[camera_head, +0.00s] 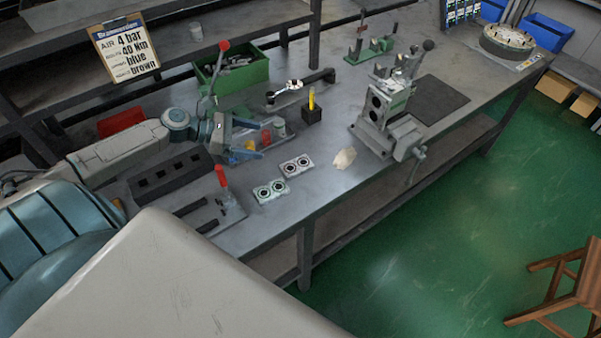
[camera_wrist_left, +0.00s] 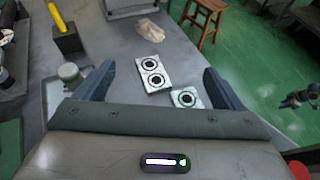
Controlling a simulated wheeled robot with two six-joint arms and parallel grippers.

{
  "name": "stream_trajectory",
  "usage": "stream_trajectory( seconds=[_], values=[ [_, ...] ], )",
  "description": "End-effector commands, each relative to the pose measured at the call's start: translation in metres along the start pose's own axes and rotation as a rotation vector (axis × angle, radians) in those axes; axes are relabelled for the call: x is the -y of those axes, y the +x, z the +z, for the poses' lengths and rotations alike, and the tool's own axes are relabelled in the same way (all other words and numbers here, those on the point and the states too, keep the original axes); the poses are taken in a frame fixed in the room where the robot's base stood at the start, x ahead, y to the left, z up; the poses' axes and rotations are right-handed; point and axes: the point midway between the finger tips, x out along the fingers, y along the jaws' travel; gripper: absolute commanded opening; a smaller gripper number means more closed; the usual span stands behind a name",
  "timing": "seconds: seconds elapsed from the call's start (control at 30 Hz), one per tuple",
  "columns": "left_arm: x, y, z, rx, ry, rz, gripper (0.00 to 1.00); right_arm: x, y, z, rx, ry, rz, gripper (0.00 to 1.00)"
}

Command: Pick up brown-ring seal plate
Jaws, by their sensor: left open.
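Two seal plates lie flat and apart on the grey bench, each with two dark rings. One plate (camera_head: 296,165) is near the crumpled cloth; it also shows in the left wrist view (camera_wrist_left: 153,73). My left gripper (camera_head: 256,140) is open and empty, above the bench behind the plates.
A crumpled cloth (camera_head: 344,158) and a valve block in a vise (camera_head: 388,110) stand to the right. A red-handled fixture (camera_head: 223,195) and a black slotted block (camera_head: 168,176) are to the left. A black holder with a yellow marker (camera_head: 312,113) stands behind. A clipboard (camera_head: 125,47) reads "blue", "brown".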

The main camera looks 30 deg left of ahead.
Motion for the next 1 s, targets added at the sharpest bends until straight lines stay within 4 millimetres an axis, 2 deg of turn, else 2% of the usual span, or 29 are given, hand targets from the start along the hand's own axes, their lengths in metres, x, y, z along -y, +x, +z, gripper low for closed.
stream_trajectory(
  seconds=[0.03, 0.1, 0.2, 0.3, 0.53, 0.8, 1.0],
  values=[
    [0.0, 0.012, -0.029, 0.0, 0.0, 0.0, 0.9, 0.002, 0.03, -0.002, -0.006, 0.0, 0.0, 0.36],
    [0.0, 0.02, -0.048, 0.0, 0.0, 0.0, 0.9, 0.004, 0.051, -0.008, -0.016, 0.0, 0.0, 0.36],
    [0.0, 0.028, -0.068, 0.0, 0.0, 0.0, 0.9, 0.005, 0.072, -0.018, -0.025, 0.001, 0.0, 0.36],
    [0.0, 0.033, -0.08, 0.0, 0.001, -0.001, 0.9, 0.007, 0.085, -0.022, -0.028, 0.002, 0.0, 0.36],
    [0.001, 0.042, -0.086, 0.003, 0.002, -0.001, 0.9, 0.01, 0.092, -0.015, -0.021, 0.002, -0.003, 0.36],
    [0.0, 0.074, -0.084, 0.006, 0.001, 0.0, 0.9, 0.011, 0.09, -0.01, -0.017, 0.002, -0.004, 0.36],
    [0.0, 0.089, -0.084, 0.002, 0.0, 0.0, 0.9, 0.011, 0.09, -0.011, -0.017, 0.002, -0.004, 0.36]
  ],
)
